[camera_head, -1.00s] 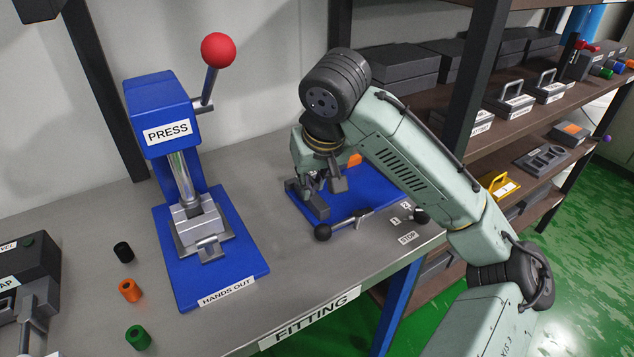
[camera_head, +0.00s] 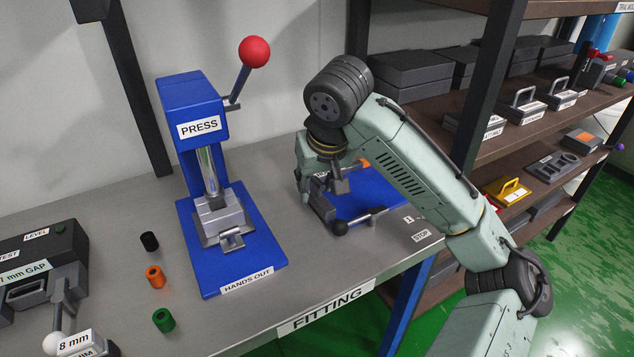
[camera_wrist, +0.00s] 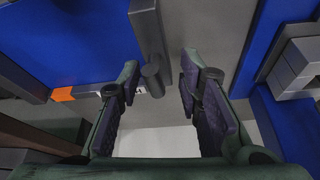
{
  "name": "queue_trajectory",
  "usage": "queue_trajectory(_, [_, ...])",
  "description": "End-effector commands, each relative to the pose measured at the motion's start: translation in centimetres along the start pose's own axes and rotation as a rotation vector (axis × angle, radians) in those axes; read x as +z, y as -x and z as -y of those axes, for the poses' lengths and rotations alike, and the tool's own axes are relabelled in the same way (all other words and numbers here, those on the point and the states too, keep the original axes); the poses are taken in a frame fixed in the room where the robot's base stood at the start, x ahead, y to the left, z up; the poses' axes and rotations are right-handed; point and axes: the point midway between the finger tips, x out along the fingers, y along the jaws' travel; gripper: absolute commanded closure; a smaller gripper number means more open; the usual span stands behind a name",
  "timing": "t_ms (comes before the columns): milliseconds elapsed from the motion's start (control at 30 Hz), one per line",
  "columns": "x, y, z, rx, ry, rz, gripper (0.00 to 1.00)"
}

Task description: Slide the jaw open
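The jaw fixture has a blue base plate (camera_head: 374,196) on the bench, right of the press, with a grey metal block (camera_head: 321,208) at its left edge. A handle bar with a black ball (camera_head: 340,228) lies at its front. In the wrist view, a grey bar (camera_wrist: 148,22) runs along the blue plate's edge (camera_wrist: 60,40) and a short grey post (camera_wrist: 153,80) stands at its end. My gripper (camera_wrist: 160,68) is open, its dark pads on either side of the post, with visible gaps. In the head view my wrist largely hides the fingers and the fixture's back left.
The blue press (camera_head: 190,105) with a red-ball lever stands left of the fixture. Black, orange (camera_head: 155,277) and green (camera_head: 163,320) sleeves stand farther left, beside a gap tester (camera_head: 38,265). A dark shelf post (camera_head: 490,85) rises behind my arm. The bench front is clear.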

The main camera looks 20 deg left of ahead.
Motion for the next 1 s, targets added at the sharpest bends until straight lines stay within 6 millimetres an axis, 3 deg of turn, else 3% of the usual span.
queue_trajectory(267, [-0.1,0.6,-0.1,0.003,-0.002,-0.001,0.67])
queue_trajectory(700, [-0.1,9.1,-0.1,0.005,0.0,-0.002,0.67])
queue_trajectory(1000, [0.0,11.9,0.0,0.001,-0.001,-0.001,0.67])
